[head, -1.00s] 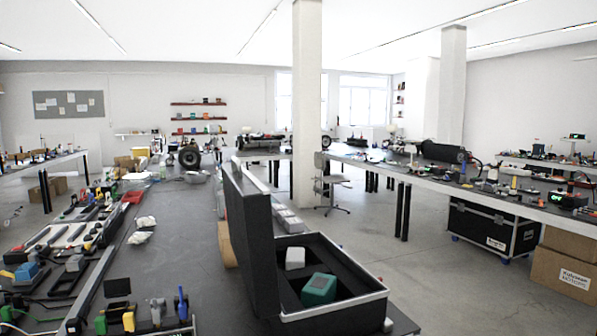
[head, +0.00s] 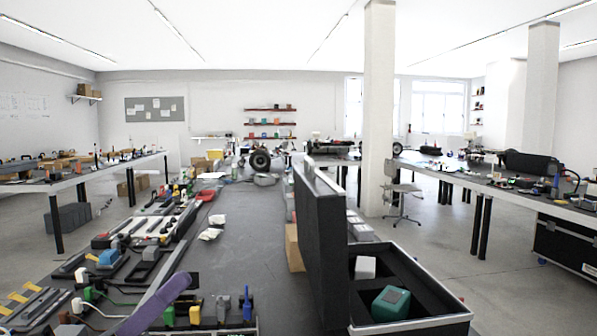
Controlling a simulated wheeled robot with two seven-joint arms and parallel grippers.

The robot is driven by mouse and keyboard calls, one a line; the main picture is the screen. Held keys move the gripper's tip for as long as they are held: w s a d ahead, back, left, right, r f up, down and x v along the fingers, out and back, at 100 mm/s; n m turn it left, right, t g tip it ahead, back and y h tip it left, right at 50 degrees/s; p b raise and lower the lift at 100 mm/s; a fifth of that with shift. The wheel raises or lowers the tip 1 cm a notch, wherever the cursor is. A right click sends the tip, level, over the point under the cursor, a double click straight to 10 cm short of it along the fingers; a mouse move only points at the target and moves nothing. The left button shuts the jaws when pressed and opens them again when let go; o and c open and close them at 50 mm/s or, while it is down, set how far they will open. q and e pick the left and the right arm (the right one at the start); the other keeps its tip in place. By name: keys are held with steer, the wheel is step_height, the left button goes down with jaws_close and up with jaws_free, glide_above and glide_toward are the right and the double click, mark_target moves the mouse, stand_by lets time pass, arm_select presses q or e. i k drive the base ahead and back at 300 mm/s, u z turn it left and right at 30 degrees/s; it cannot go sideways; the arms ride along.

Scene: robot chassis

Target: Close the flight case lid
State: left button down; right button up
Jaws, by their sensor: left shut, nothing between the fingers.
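The flight case (head: 452,297) stands at the right end of the workbench, black with a silver rim. Its black lid (head: 322,245) stands open, nearly upright, along the left side of the case. Inside lie a teal block (head: 391,303) and a pale grey block (head: 365,267). My left gripper (head: 178,285), purple, shows at the bottom left over the bench, well left of the lid and not touching it. It is shut and empty. My right gripper is out of view.
A cardboard box (head: 294,248) sits against the lid's left side. A white pillar (head: 379,120) stands behind.

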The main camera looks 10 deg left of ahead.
mark_target(321, 204)
steer(key=i, duration=1.35)
